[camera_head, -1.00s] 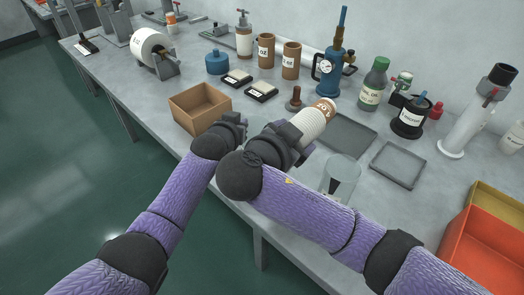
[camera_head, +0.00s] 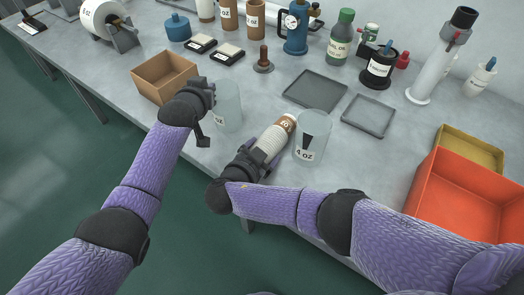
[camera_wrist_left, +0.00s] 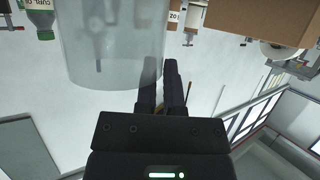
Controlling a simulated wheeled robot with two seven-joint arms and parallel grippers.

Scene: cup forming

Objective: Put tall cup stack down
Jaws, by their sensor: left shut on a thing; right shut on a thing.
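The tall cup stack (camera_head: 274,140), white and ribbed with a brown labelled end, is in my right gripper (camera_head: 254,156) in the head view. The gripper is shut on it near its lower end. The stack is tilted, its brown end pointing up and right; whether it touches the table I cannot tell. My left gripper (camera_head: 207,95) is shut at the wall of a clear cylinder (camera_head: 229,108) marked OZ. In the left wrist view, the fingers (camera_wrist_left: 163,80) are close together at the edge of the clear cylinder (camera_wrist_left: 105,45).
A second clear cylinder (camera_head: 313,138), marked 4 OZ, stands just right of the stack. An open cardboard box (camera_head: 163,83) is beyond my left gripper. Two grey trays (camera_head: 315,90) (camera_head: 368,115) lie behind, and an orange bin (camera_head: 462,200) stands at right. The table's front edge is near.

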